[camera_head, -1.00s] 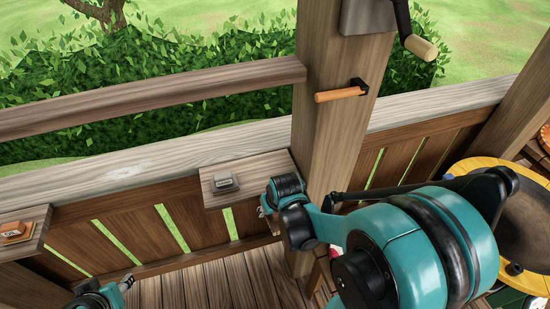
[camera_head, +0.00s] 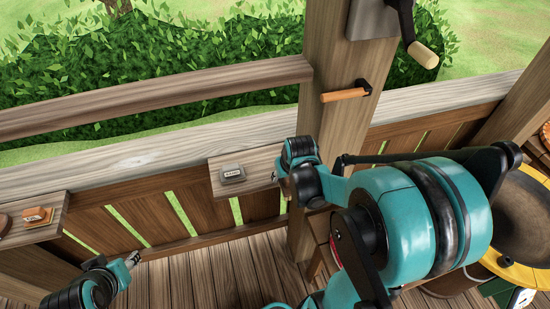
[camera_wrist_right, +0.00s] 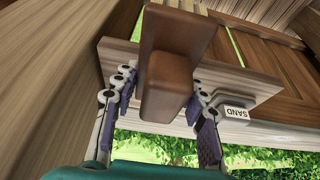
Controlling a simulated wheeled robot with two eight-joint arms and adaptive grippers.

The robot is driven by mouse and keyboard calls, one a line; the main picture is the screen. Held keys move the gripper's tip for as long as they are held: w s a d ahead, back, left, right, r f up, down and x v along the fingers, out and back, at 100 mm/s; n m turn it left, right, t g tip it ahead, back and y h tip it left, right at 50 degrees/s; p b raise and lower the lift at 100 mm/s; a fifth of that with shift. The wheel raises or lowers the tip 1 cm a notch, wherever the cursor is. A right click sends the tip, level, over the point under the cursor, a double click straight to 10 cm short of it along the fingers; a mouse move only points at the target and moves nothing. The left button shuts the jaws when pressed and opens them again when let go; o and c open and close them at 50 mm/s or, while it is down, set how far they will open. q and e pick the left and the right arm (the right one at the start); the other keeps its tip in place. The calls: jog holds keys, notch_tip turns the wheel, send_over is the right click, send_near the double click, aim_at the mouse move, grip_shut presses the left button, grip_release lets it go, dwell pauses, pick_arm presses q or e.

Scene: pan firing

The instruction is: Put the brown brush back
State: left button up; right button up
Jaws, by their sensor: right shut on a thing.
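The brown brush (camera_wrist_right: 168,84) shows in the right wrist view as a brown block between the purple-padded fingers of my right gripper (camera_wrist_right: 160,96). The gripper is shut on it. Behind it is a small wooden shelf (camera_wrist_right: 118,58) with a "SAND" label (camera_wrist_right: 236,112). In the head view this shelf (camera_head: 250,160) is on the railing, left of the post. My right arm's wrist is at the shelf's right end and hides the brush and the fingers there. My left gripper (camera_head: 133,259) is low at the left, apart from the shelves; its finger opening is too small to read.
A second shelf (camera_head: 55,212) at the left holds an orange block (camera_head: 38,214). A wooden post (camera_head: 320,130) with an orange-handled peg (camera_head: 345,95) stands right of the small shelf. A dark pan with a yellow rim (camera_head: 515,268) is at the right. Floor boards below are clear.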

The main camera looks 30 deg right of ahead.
send_near(273, 159)
jog(key=shift+x, duration=1.2)
jog(key=shift+w+d+f, duration=0.2)
jog(key=shift+w+f, duration=0.2)
jog(key=shift+w, duration=0.3)
notch_tip(273, 159, down, 2)
jog(key=shift+f+b, duration=0.2)
jog(key=shift+b, duration=0.1)
jog(key=shift+f, duration=0.1)
jog(key=shift+s, duration=0.1)
